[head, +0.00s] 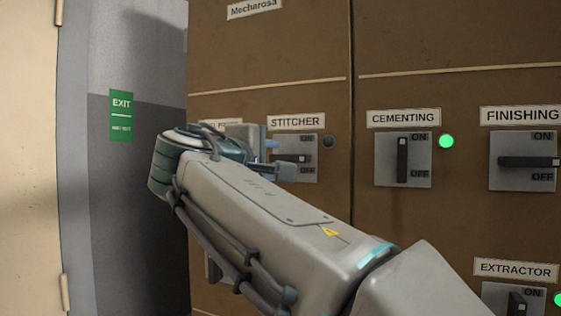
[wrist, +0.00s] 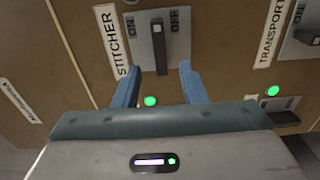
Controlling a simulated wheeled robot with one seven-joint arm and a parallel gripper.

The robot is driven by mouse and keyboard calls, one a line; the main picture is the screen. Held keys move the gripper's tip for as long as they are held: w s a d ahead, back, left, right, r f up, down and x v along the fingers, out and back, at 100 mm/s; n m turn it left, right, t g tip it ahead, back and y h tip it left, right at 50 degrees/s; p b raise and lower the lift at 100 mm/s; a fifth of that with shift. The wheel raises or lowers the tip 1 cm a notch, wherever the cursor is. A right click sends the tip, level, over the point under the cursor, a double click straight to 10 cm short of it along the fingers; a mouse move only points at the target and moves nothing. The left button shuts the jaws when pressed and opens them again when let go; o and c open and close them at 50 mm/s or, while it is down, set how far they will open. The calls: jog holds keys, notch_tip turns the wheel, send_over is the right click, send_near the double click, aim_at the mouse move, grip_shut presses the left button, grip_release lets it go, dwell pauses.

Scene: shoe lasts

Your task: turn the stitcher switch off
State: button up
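The stitcher switch (head: 303,158) sits on a grey plate under the STITCHER label (head: 296,121). Its dark handle lies level, across the line between ON and OFF, and its lamp (head: 328,142) is dark. In the wrist view the handle (wrist: 158,42) stands between the ON and OFF marks. My gripper (head: 279,158) is at the plate's left side, partly covering it. In the wrist view my gripper (wrist: 160,66) is open, one blue finger on each side of the handle's near end.
The cementing switch (head: 402,158) is upright with a green lamp (head: 446,141). The finishing switch (head: 528,162) lies level at right. The extractor switch (head: 517,303) is below. My arm hides the panel's lower left. In the wrist view, a TRANSPORT label (wrist: 270,33) is at right.

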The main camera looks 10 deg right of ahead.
jog(key=v, duration=0.5)
jog(key=shift+w+f, duration=0.1)
jog(key=s+d+f+m+g+y+p, duration=0.2)
jog(key=d+f+g+p, duration=0.2)
jog(key=f, duration=0.6)
jog(key=s+d+f+m+g+y+p, duration=0.1)
jog(key=d+f+g+y+p, duration=0.25)
jog(key=f, duration=0.55)
jog(key=s+f+m+g+y+p, duration=0.4)
jog(key=s+f+m+y+p, duration=0.1)
jog(key=s+f, duration=0.8)
jog(key=f+m+p, duration=0.1)
jog(key=f+m, duration=0.1)
jog(key=shift+d+m, duration=0.35)
jog(key=shift+m, duration=0.05)
jog(key=shift+s, duration=0.1)
